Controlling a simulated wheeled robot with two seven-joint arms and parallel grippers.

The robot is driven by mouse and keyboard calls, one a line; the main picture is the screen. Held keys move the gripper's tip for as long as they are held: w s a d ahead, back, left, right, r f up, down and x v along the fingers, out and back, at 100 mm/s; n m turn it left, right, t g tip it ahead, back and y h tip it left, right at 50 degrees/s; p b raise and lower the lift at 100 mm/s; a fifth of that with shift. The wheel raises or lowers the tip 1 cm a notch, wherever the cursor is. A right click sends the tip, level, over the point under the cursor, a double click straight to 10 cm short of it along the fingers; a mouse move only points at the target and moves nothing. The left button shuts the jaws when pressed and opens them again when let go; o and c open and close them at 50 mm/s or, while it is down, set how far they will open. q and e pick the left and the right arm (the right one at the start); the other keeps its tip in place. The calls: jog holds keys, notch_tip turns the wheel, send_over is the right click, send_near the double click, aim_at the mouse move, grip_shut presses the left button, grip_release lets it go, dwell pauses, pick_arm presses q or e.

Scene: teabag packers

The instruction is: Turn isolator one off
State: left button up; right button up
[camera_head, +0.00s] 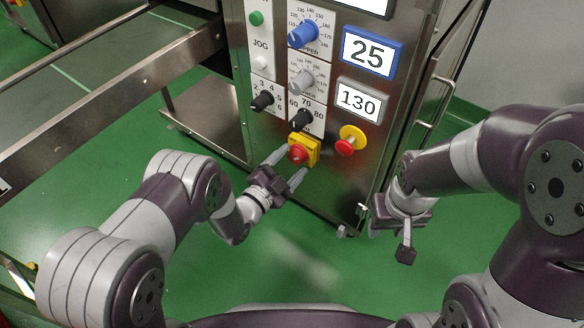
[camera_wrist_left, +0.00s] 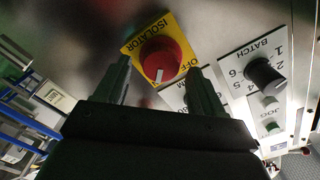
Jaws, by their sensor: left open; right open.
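The isolator is a red rotary knob (camera_head: 297,153) on a yellow square plate (camera_head: 312,146), low on the steel control panel. In the left wrist view the red knob (camera_wrist_left: 161,62) shows a white pointer mark toward the bottom of the picture. The yellow plate (camera_wrist_left: 133,47) reads ISOLATOR and OFF there, upside down. My left gripper (camera_head: 287,167) is open in front of the knob, fingers spread to either side of it. I cannot tell whether they touch it. My right gripper (camera_head: 396,236) is open and empty, right of the panel.
A red emergency button (camera_head: 345,146) on a yellow disc sits right of the isolator. Black dials (camera_head: 301,121) and (camera_head: 262,101), a blue knob (camera_head: 302,34) and displays (camera_head: 367,54) are above. A conveyor (camera_head: 110,95) extends left. Green floor (camera_head: 290,265) below is clear.

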pick_arm(q)
jog(key=shift+w+d, duration=0.35)
jog(key=shift+w, duration=0.15)
jog(key=c, duration=1.1)
jog(key=shift+o, duration=0.2)
jog(key=shift+n, duration=0.3)
jog(key=n+p, duration=0.2)
jog(key=shift+r+n, duration=0.2)
jog(key=shift+n, duration=0.2)
jog(key=n+p, duration=0.2)
jog(key=n, duration=0.3)
jog(key=shift+a+p, duration=0.15)
jog(key=shift+p, duration=0.15)
jog(key=n+p, duration=0.1)
jog(key=n, duration=0.3)
jog(key=shift+w+a+n+p, duration=0.1)
jog(key=shift+n+p, duration=0.3)
jog(key=shift+f+n+p, duration=0.2)
jog(key=shift+n+p, duration=0.6)
jog(key=shift+n, duration=1.5)
